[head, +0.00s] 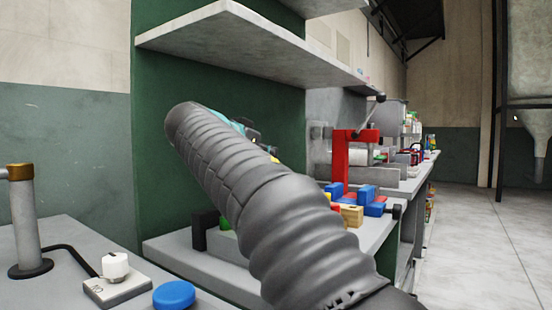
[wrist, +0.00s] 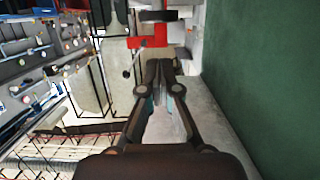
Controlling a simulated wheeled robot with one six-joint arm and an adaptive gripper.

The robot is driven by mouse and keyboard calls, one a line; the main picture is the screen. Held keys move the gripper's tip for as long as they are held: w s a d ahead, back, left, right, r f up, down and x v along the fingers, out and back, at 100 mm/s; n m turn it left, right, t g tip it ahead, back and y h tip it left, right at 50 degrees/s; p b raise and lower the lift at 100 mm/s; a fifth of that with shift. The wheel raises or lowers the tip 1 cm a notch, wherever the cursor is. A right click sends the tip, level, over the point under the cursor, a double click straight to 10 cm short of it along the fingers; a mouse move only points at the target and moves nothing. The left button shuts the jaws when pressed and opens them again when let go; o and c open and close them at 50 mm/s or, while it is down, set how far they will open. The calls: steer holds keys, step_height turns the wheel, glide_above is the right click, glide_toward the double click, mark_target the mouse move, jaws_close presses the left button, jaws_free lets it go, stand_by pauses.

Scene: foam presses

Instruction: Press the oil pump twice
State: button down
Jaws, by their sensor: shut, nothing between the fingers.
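I cannot tell for sure which thing is the oil pump. A grey post with a brass-coloured cap (head: 23,215) and a side arm stands on the bench at the left. A white knob (head: 115,266) sits on a flat grey box beside it, with a black cable running behind. A red frame with a ball-ended lever (head: 350,157) stands farther back; red also shows in the wrist view (wrist: 150,42). My gripper (wrist: 160,68) is shut and empty, its fingertips together in the wrist view. In the head view my arm hides most of it.
A blue disc (head: 174,295) lies on the left bench. Several coloured blocks (head: 362,205) lie near the red frame. A grey shelf (head: 240,42) juts out above my arm from the green panel (head: 158,130). The floor (head: 475,245) at the right is clear.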

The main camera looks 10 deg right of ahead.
steer(key=v, duration=0.6)
steer(key=shift+s, duration=0.1)
stand_by(0.3)
